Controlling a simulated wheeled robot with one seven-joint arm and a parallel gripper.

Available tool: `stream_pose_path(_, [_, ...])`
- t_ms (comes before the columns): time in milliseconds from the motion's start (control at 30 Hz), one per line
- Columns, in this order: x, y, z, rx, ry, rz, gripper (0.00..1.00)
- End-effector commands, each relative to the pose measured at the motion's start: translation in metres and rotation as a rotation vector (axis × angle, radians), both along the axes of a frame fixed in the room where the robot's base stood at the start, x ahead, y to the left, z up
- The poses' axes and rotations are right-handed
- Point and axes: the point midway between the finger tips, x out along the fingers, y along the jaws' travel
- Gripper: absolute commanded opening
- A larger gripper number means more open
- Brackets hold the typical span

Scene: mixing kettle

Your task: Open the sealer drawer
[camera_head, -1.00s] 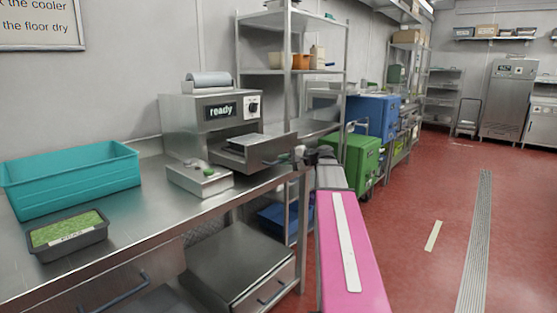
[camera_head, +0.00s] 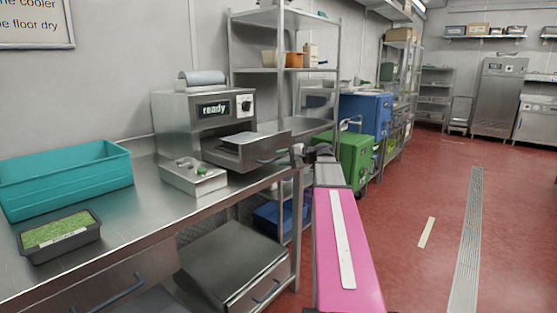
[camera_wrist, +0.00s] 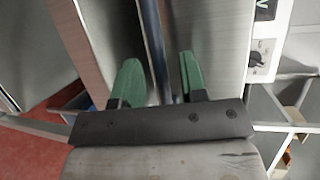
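The sealer (camera_head: 180,125) is a steel machine with a "ready" display and a knob, standing on the steel counter. Its drawer (camera_head: 268,148) sticks out at the front, with a tray surface behind the front panel. The drawer's dark bar handle (camera_head: 272,158) shows in the camera_head view. My gripper (camera_head: 297,152) is at the right end of this front, by the handle. In the wrist view, the green fingertips of my gripper (camera_wrist: 160,80) are apart, and the dark handle bar (camera_wrist: 154,40) runs between them with gaps visible. Whether either finger touches the bar is unclear.
A small steel box (camera_head: 193,178) with a green button sits before the sealer. A teal bin (camera_head: 65,182) and a dark tray of green food (camera_head: 60,240) stand left on the counter. Shelving (camera_head: 285,70) and a green container (camera_head: 355,155) are behind. The red floor at right is open.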

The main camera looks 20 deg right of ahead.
Motion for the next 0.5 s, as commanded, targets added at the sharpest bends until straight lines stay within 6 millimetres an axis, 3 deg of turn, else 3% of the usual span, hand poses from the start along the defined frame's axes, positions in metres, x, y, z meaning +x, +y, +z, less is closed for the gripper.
stream_pose_path(300, [-0.032,-0.049,0.011,0.000,0.000,-0.002,0.39])
stream_pose_path(500, [-0.045,-0.069,0.015,-0.001,0.000,-0.001,0.39])
